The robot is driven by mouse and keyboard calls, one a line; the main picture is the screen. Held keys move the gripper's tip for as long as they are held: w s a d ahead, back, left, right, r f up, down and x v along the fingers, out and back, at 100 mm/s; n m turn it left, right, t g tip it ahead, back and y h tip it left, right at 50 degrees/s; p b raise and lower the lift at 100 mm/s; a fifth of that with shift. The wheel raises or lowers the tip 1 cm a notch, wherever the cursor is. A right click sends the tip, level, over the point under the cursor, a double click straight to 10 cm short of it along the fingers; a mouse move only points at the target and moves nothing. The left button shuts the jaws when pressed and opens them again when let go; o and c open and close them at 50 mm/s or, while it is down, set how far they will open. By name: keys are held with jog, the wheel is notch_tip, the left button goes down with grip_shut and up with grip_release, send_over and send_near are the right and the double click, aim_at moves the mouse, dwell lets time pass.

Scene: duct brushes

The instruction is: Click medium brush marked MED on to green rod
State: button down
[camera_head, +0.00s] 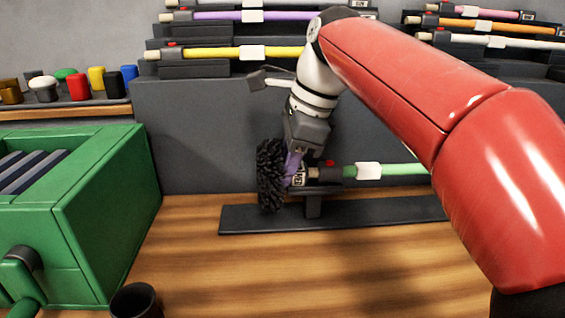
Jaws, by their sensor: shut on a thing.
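The brush (271,176) has a round head of black bristles, a purple hub and a small black-and-white label whose lettering is too small to read surely. My gripper (294,156) comes down from above and is shut on its purple hub. The green rod (405,170) lies level to the right, with a white band and a dark end fitting with a red button (330,163). The brush stands upright at the rod's left end, hub side facing it. The hub and the rod's tip look very close or touching; I cannot tell if they are joined.
The rod rests on a dark stand (250,219) on the wooden table. Yellow (212,53), purple and other rods lie on stepped racks behind. A green box (102,200) with a handle stands left, a dark cup (135,300) in front. Coloured caps line a shelf. My red arm hides the right.

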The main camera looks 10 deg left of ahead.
jog(key=shift+w+d, duration=0.25)
jog(key=shift+d, duration=0.8)
jog(key=c, duration=1.3)
grip_release()
jog(key=shift+d, duration=0.4)
jog(key=shift+o, duration=1.4)
jog(key=shift+a+f, duration=0.1)
